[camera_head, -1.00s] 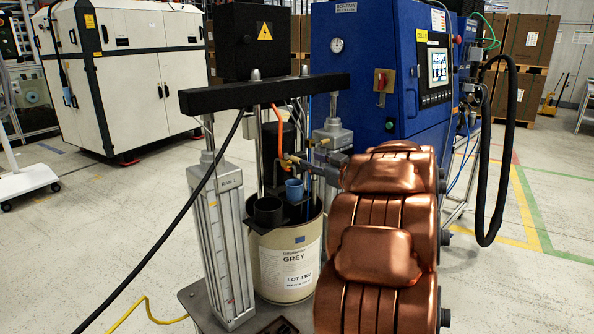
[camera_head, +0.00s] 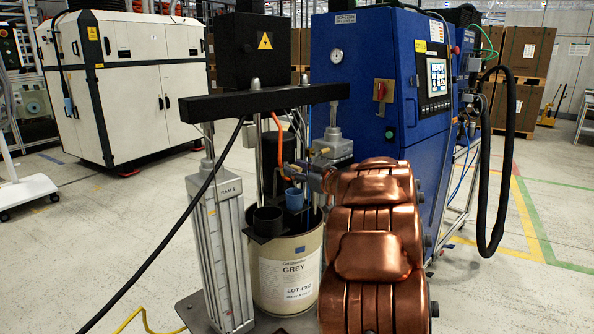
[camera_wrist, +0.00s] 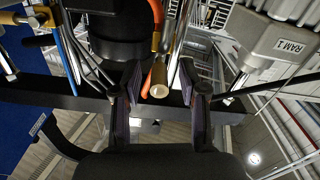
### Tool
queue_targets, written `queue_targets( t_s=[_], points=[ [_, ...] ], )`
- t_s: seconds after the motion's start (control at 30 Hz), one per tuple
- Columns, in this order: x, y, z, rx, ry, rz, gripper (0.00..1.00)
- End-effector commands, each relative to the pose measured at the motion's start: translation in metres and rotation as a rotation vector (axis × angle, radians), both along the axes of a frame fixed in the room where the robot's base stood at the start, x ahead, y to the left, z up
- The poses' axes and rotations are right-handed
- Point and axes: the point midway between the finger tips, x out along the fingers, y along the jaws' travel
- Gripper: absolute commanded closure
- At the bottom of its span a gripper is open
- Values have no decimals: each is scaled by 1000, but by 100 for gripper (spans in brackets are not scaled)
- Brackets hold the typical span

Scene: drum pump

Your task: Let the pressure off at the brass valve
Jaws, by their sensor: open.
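In the wrist view my gripper (camera_wrist: 157,105) is open, with dark fingers to either side of a small tan, brass-coloured round end (camera_wrist: 158,82). An orange part lies beside this end, and an orange hose (camera_wrist: 156,38) rises behind it. I cannot tell whether the fingers touch it. A second brass-coloured fitting (camera_wrist: 28,19) is at the upper left. In the head view my gripper (camera_head: 303,168) reaches left over the drum, close to a small brass-coloured piece (camera_head: 288,168) below the orange hose (camera_head: 279,133). The valve's handle position is unclear.
A black crossbeam (camera_head: 265,101) spans above. The blue cabinet (camera_head: 380,60) is behind.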

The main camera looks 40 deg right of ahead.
Motion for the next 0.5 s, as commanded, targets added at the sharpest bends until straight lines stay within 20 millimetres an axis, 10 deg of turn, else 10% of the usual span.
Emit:
queue_targets(
  t_s=[0.2, 0.5],
  points=[
    [0, 0, 0, 0, 0, 0, 58],
    [0, 0, 0, 0, -1, 0, 88]
  ],
)
